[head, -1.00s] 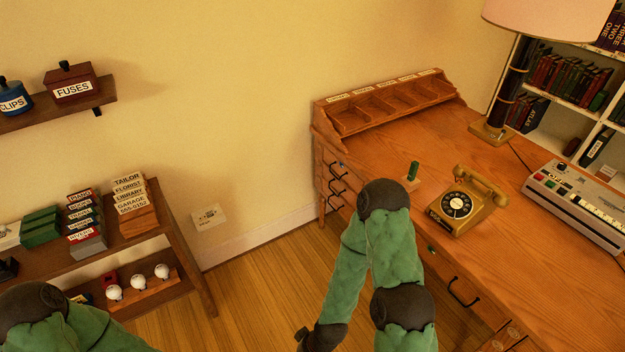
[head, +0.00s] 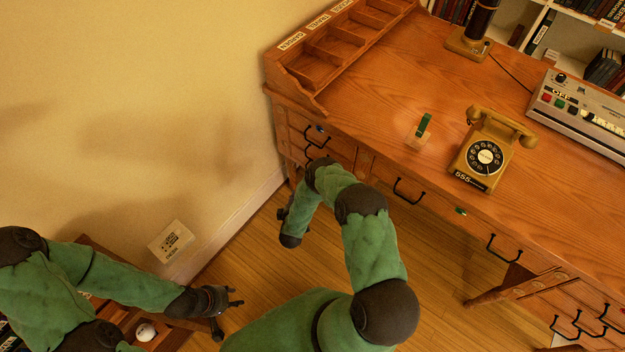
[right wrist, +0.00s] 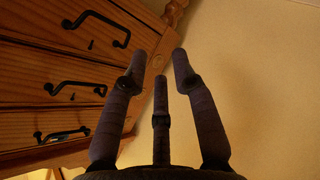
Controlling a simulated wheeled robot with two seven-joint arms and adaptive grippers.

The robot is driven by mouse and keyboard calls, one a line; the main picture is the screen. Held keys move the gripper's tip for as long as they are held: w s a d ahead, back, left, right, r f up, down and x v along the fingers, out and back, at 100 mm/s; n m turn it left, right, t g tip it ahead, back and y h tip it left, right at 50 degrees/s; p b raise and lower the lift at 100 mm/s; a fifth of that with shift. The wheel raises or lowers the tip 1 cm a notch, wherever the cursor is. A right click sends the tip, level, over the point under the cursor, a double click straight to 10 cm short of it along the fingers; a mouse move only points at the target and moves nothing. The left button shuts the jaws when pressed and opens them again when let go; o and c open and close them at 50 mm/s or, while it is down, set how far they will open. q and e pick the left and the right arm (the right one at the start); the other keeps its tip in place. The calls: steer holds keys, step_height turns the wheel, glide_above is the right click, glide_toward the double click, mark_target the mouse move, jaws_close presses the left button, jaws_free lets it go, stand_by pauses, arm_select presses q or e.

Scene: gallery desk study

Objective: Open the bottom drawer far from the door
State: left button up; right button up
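The wooden desk (head: 400,130) has a left drawer stack (head: 335,147) beside the wall and a right drawer stack (head: 575,310). The left stack's lower drawers are hidden behind my right arm in the head view. The right wrist view shows a column of closed drawers with black handles: one handle (right wrist: 95,20) at the top, a middle one (right wrist: 75,87) and a lower one (right wrist: 62,134). My right gripper (right wrist: 158,66) is open and empty, its fingers spread just right of these drawer fronts. My left gripper (head: 232,302) is open and empty, low over the floor, away from the desk.
A gold telephone (head: 488,150), a small green-topped item (head: 421,128), a lamp base (head: 470,42) and a grey console (head: 580,108) stand on the desk. A low shelf (head: 175,338) is at bottom left. Wooden floor (head: 440,260) is clear. No door shows.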

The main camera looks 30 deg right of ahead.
steer(key=w+d+f+n+h+b, duration=0.2)
steer(key=w+d+h+b, duration=0.2)
steer(key=d, duration=0.7)
steer(key=shift+w+d+t+h+b, duration=0.3)
steer(key=shift+w+t+b, duration=0.15)
steer(key=shift+w, duration=0.8)
jaws_close()
